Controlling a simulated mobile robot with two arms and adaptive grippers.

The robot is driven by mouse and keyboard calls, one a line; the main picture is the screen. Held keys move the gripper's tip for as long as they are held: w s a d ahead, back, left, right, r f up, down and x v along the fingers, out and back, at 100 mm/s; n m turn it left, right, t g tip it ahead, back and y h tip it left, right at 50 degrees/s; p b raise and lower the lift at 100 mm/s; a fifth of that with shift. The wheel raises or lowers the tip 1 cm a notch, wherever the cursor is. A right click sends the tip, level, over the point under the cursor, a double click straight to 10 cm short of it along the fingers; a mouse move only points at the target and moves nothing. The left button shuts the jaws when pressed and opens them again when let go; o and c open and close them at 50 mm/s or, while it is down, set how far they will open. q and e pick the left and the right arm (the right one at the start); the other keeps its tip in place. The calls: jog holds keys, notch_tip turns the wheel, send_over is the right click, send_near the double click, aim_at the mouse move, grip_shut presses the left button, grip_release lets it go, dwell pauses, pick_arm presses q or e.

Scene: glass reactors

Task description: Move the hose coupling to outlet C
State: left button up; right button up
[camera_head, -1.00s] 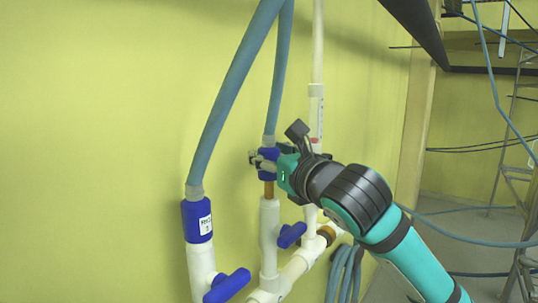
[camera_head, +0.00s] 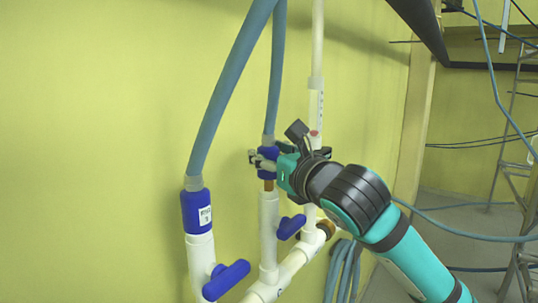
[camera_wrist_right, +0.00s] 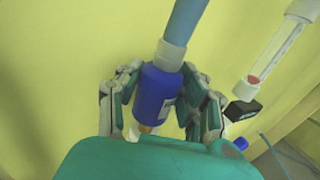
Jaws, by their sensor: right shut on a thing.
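My right gripper (camera_head: 270,161) is shut on a blue hose coupling (camera_head: 267,155) with a blue-grey hose (camera_head: 277,75) running up from it. The coupling is upright above the middle white standpipe (camera_head: 269,225). A short brass piece (camera_head: 268,186) shows between the coupling and the pipe; I cannot tell how far it is inside the coupling. In the right wrist view the coupling (camera_wrist_right: 157,92) sits between the fingers, and its label is partly visible. I cannot read any outlet letters. My left gripper is not in view.
Another blue coupling (camera_head: 197,211) with a hose sits on the left standpipe. Blue valve handles (camera_head: 226,279) and (camera_head: 291,227) stick out from the pipes. A brass outlet end (camera_head: 327,228) shows at right. A tall white pipe (camera_head: 316,110) rises behind my gripper. Coiled hose (camera_head: 342,272) hangs below.

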jog(key=shift+f+b, duration=0.35)
jog(key=shift+f, duration=0.6)
jog(key=shift+f, duration=0.3)
dwell(0.4)
jog(key=o, duration=1.3)
jog(key=shift+o, duration=0.2)
jog(key=shift+f, duration=0.1)
jog(key=v, duration=1.2)
